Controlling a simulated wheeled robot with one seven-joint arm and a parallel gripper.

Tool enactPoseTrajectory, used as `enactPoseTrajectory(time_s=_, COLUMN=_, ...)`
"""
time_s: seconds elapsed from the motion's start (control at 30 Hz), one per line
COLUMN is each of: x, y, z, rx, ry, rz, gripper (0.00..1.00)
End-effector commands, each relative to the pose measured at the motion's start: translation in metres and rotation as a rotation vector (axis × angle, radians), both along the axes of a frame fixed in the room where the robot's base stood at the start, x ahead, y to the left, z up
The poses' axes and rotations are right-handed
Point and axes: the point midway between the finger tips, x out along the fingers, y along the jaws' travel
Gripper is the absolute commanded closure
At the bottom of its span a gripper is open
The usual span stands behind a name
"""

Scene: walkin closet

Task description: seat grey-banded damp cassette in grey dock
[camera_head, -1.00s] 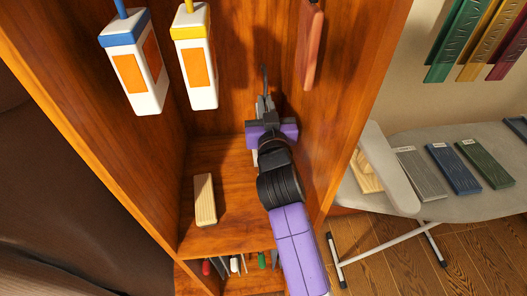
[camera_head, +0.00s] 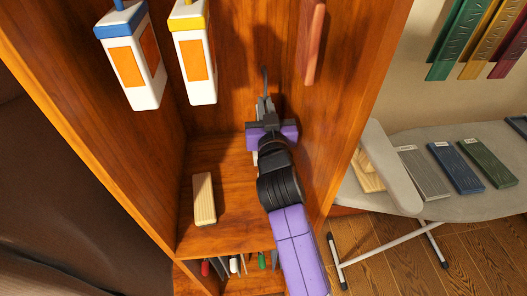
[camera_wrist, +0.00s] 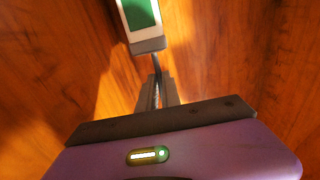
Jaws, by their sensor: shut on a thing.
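My gripper (camera_head: 266,112) is in the upper compartment of the wooden closet, by its right wall. In the wrist view its narrow fingers (camera_wrist: 158,95) are shut on a thin dark stem. The stem leads to the grey band of a white cassette (camera_wrist: 138,14) with a green window, cut off by the top edge. In the head view my arm hides most of this cassette; a small pale patch (camera_head: 255,158) shows beside the wrist. A grey slab with a pale label (camera_head: 423,173) lies on the ironing board; I cannot tell whether it is the grey dock.
A blue-banded cassette (camera_head: 133,65) and a yellow-banded cassette (camera_head: 195,58), both with orange windows, hang at left. A reddish wooden piece (camera_head: 313,45) hangs at right. The ironing board (camera_head: 460,205) is outside the closet.

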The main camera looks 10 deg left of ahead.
Motion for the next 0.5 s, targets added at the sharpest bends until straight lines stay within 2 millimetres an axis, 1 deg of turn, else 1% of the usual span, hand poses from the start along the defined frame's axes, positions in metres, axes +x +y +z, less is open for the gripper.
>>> enactPoseTrajectory(time_s=0.5, x=0.000, y=0.000, z=-0.011, rx=0.001, ry=-0.003, rz=0.000, gripper=1.00)
